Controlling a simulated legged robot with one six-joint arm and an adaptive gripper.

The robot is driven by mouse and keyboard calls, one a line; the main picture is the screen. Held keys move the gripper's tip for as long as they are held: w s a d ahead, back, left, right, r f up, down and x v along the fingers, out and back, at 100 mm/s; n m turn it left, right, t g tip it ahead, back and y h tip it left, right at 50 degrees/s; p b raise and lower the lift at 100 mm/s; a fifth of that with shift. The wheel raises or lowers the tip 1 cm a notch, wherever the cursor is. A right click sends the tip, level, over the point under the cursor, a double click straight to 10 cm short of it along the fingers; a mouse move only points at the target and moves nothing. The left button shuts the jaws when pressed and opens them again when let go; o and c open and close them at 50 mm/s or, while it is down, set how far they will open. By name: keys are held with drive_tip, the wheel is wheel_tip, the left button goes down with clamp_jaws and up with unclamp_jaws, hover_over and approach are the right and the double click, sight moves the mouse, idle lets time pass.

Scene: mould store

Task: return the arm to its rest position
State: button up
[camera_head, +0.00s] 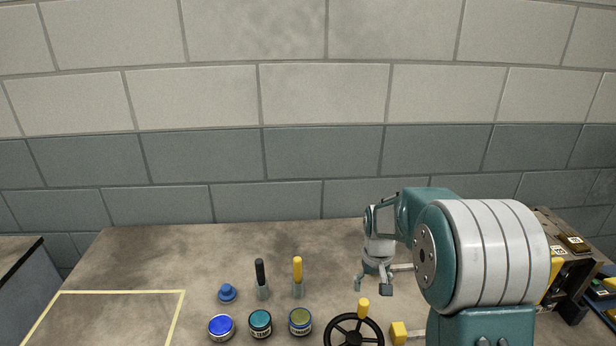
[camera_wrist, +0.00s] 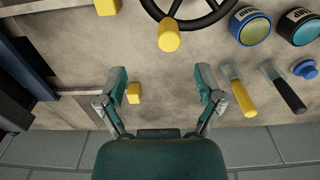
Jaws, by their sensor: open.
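My gripper (camera_head: 373,288) hangs fingers-down over the back right part of the bench in the head view, held out by my teal and white arm. In the wrist view my gripper (camera_wrist: 160,74) has its two fingers spread wide apart, with no object held. A small yellow block (camera_wrist: 133,93) shows between them in that view, near the left finger; whether it touches that finger I cannot tell. The bench top (camera_head: 120,260) lies below the gripper.
A black handwheel (camera_head: 330,341) with a yellow knob (camera_head: 363,308) stands at the front. A dark fixture (camera_head: 552,232) stands right. The yellow-taped area (camera_head: 100,320) is empty.

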drive_tip(key=s+a+r+t, duration=0.2)
drive_tip(key=s+r, duration=0.4)
drive_tip(key=r, duration=0.3)
drive_tip(key=s+a+r+t, duration=0.1)
drive_tip(key=s+r, duration=0.3)
drive_tip(key=s, duration=0.6)
drive_tip(key=s+a+r+t, duration=0.1)
drive_tip(key=s+r, duration=0.3)
drive_tip(key=s, duration=0.6)
drive_tip(key=shift+s+a+r+t, duration=0.2)
drive_tip(key=shift+r+t, duration=0.15)
drive_tip(key=shift+t, duration=0.45)
